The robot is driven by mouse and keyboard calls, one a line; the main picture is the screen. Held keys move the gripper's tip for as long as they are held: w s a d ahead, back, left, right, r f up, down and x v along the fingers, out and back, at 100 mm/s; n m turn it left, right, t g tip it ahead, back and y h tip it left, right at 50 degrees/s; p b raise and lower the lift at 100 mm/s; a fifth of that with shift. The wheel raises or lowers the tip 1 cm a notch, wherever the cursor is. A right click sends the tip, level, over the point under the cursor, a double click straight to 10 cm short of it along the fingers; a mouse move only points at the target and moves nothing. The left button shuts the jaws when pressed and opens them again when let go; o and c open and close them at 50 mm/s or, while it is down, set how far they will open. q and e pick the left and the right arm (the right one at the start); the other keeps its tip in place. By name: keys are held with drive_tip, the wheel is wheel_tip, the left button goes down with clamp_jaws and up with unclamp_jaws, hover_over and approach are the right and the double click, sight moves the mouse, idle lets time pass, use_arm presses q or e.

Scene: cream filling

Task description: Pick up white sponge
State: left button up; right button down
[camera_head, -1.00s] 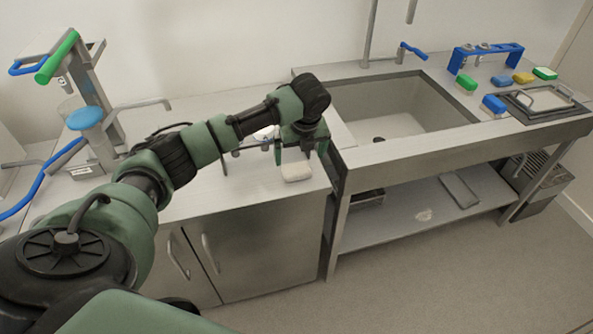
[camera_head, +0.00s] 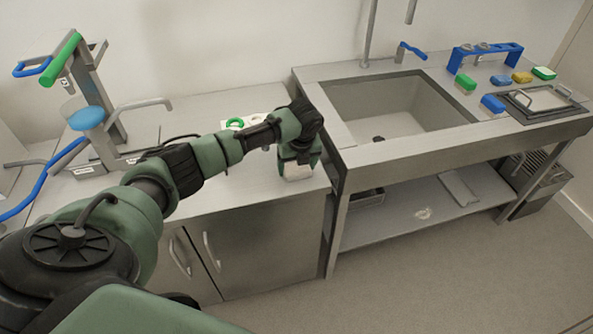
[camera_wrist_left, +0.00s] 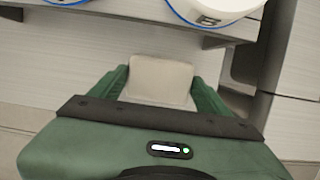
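The white sponge (camera_head: 297,173) lies near the front right corner of the left counter, by the sink unit. My left gripper (camera_head: 299,163) is low over it, pointing down. In the left wrist view the sponge (camera_wrist_left: 160,81) sits between the two green fingers of my left gripper (camera_wrist_left: 161,88), one close along each side. I cannot tell whether the fingers press on it or leave a thin gap. The sponge's lower part is hidden behind the gripper body in that view. My right gripper is not in view.
A sink (camera_head: 400,108) is right of the gripper. Green (camera_head: 465,83), blue (camera_head: 492,104) and yellow (camera_head: 522,77) sponges lie on the far right counter. A green ring (camera_head: 235,123) is behind my arm. Round white containers with blue rims (camera_wrist_left: 215,10) stand close by in the wrist view.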

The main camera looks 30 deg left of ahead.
sight(297, 168)
use_arm(q)
drive_tip(key=shift+c, duration=0.9)
drive_tip(key=shift+r, duration=0.15)
drive_tip(key=shift+r, duration=0.25)
wheel_tip(297, 168, up, 19)
drive_tip(key=b, duration=0.2)
drive_tip(key=shift+r, duration=0.1)
